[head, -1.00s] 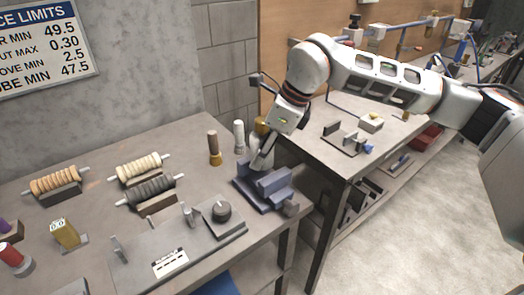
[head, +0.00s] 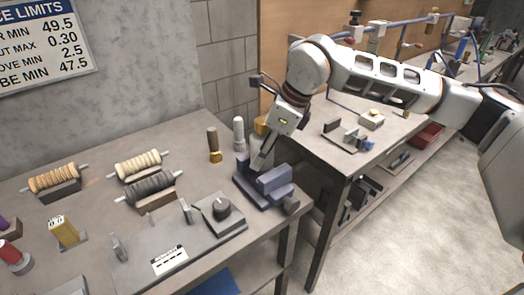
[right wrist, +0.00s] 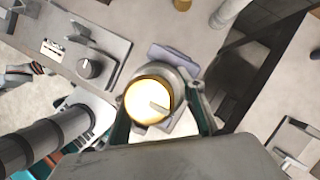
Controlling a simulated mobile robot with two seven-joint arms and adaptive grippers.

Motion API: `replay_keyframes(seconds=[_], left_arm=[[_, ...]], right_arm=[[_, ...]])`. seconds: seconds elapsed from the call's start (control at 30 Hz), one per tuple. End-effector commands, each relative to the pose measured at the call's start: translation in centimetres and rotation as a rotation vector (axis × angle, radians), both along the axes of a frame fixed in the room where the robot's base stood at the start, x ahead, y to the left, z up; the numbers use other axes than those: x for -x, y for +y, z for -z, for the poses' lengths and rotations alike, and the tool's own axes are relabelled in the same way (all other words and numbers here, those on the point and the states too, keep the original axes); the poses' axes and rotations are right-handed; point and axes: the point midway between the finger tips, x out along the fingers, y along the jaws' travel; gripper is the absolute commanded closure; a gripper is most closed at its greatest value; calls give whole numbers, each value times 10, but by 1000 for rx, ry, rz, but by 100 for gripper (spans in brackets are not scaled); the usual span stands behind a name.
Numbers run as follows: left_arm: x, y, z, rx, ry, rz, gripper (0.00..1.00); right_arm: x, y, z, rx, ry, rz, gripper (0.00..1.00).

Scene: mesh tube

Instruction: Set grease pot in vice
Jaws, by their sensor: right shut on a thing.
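The grease pot (right wrist: 147,102), round with a gold rim and a pale top, sits between the fingers of my right gripper (right wrist: 160,122) in the right wrist view. The gripper is shut on it. In the head view my right gripper (head: 261,160) points down at the vice (head: 272,181), a blue-grey block at the table's right corner. There the pot is not clearly seen. In the right wrist view part of the vice (right wrist: 172,55) shows beyond the pot. I cannot tell whether the pot touches the vice. My left gripper is not in view.
A wood-handled brass tool (head: 214,147) and a white cylinder (head: 239,135) stand behind the vice. A grey fixture with a round knob (head: 222,209) lies left of it. Wound spools (head: 140,165) rest further left. A second table (head: 330,165) stands right, across a gap.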

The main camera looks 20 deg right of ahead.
Motion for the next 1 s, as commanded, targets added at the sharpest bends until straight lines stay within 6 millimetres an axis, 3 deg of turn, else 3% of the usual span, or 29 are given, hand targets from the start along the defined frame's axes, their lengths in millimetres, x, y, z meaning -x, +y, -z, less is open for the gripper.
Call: replay_keyframes(seconds=[1.0], left_arm=[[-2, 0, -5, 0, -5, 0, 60]], right_arm=[[1, 0, 3, 1, 3, 0, 91]])
